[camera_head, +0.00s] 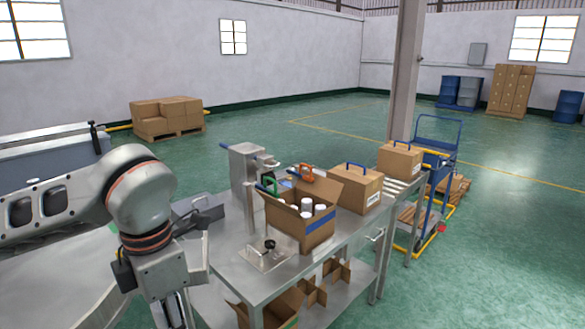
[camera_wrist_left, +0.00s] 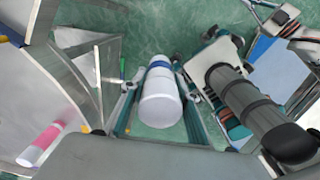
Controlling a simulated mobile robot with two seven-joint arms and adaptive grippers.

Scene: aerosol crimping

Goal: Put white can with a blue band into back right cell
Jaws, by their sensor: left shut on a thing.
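The white can with a blue band (camera_wrist_left: 160,98) is between the fingers of my left gripper (camera_wrist_left: 158,86) in the left wrist view, and the fingers are closed on it. In the head view my left gripper (camera_head: 172,309) is at the bottom edge, left of the table and partly cut off; the can cannot be made out there. The open cardboard box (camera_head: 288,228) stands on the table, to the right of the gripper. Several white-topped cans are inside it; its back right cell is not clearly visible. My right gripper is not in view.
A metal plate with a black knob (camera_head: 269,245) lies in front of the box. A grey machine (camera_head: 246,168) stands behind it. A closed carton (camera_head: 358,190) is to its right. A pink and white can (camera_wrist_left: 41,145) and a dark cylinder (camera_wrist_left: 250,105) flank the gripper in the wrist view.

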